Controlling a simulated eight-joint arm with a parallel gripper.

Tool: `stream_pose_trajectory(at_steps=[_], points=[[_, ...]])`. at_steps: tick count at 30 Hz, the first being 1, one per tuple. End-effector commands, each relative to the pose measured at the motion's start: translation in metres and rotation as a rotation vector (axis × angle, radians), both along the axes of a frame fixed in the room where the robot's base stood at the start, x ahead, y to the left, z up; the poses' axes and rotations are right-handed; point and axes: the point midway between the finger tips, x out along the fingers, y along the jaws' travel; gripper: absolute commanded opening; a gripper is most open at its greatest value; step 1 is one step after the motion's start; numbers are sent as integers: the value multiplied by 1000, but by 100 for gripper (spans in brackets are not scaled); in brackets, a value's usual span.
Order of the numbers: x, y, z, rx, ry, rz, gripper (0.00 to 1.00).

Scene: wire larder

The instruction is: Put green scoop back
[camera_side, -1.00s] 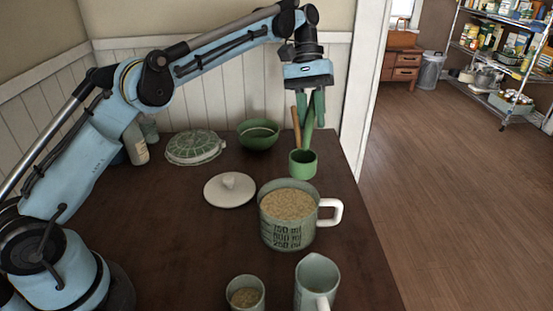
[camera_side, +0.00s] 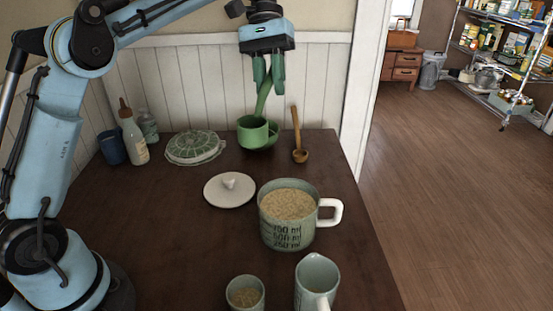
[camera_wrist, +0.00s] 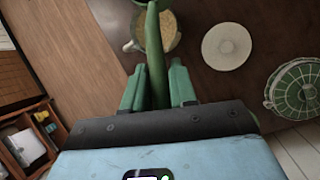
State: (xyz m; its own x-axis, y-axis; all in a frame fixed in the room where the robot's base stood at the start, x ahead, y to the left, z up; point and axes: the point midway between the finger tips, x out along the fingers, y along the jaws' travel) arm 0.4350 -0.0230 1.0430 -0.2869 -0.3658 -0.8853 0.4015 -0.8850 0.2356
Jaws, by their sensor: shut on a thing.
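The green scoop shows in the side view with its cup (camera_side: 251,134) low and its handle rising at a tilt into my gripper (camera_side: 268,82). My gripper is shut on the upper handle and holds the scoop above the back of the table. The scoop's cup overlaps a green bowl (camera_side: 271,142) behind it; I cannot tell whether they touch. In the wrist view the green handle (camera_wrist: 156,62) runs between the two fingers (camera_wrist: 158,90), and the scoop's cup is not clearly visible.
A wooden ladle (camera_side: 300,154) stands right of the bowl. A large measuring cup of grain (camera_side: 283,228), a white lid (camera_side: 229,190), a small cup (camera_side: 245,294) and a jug (camera_side: 315,284) stand nearer. A patterned green dish (camera_side: 194,147) and bottles (camera_side: 133,138) are left.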

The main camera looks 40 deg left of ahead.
Motion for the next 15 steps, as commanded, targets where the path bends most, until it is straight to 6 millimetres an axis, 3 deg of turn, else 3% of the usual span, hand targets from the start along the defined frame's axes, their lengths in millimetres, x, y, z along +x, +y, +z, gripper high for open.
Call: stream_pose_trajectory(at_steps=[8, 15], points=[[-23, 22, 15, 2, -2, 36, 0], [4, 40, -15, 10, -7, 188, 0]])
